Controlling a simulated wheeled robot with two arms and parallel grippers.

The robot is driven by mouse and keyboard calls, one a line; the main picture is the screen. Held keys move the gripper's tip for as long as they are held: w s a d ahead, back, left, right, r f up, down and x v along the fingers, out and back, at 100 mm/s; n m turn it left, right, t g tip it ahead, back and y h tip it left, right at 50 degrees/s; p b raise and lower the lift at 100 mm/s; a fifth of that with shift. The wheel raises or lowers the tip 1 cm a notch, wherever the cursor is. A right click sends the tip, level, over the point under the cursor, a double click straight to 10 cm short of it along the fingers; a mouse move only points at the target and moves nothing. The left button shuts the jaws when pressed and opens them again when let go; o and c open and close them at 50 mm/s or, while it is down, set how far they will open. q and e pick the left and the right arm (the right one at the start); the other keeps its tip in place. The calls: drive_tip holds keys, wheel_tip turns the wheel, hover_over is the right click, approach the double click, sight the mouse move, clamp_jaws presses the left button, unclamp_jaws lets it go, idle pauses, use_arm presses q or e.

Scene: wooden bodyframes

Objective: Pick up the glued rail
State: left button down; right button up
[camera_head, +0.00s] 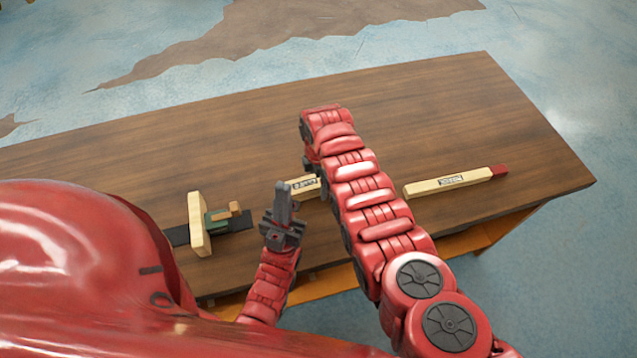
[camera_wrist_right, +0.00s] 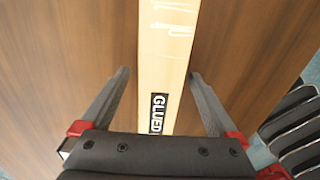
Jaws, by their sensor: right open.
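In the right wrist view, a pale wooden rail (camera_wrist_right: 165,65) labelled GLUED, with whitish streaks on its face, runs between the two fingers of my right gripper (camera_wrist_right: 160,80). The fingers are open, with a gap on each side of the rail. In the head view, a short stretch of a labelled rail (camera_head: 303,187) shows beside my right arm, which hides the rest of it and my right gripper. My left gripper (camera_head: 283,200) is just in front of that stretch, fingers pointing away; its finger gap cannot be made out.
Another pale rail (camera_head: 455,181) with a red end and a label lies on the wooden table (camera_head: 420,100) at right. An upright pale board (camera_head: 199,225) stands at left by a green and brown piece (camera_head: 228,217). The table's far part is clear.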

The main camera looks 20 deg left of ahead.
clamp_jaws()
idle(0.4)
drive_tip(key=shift+r, duration=0.15)
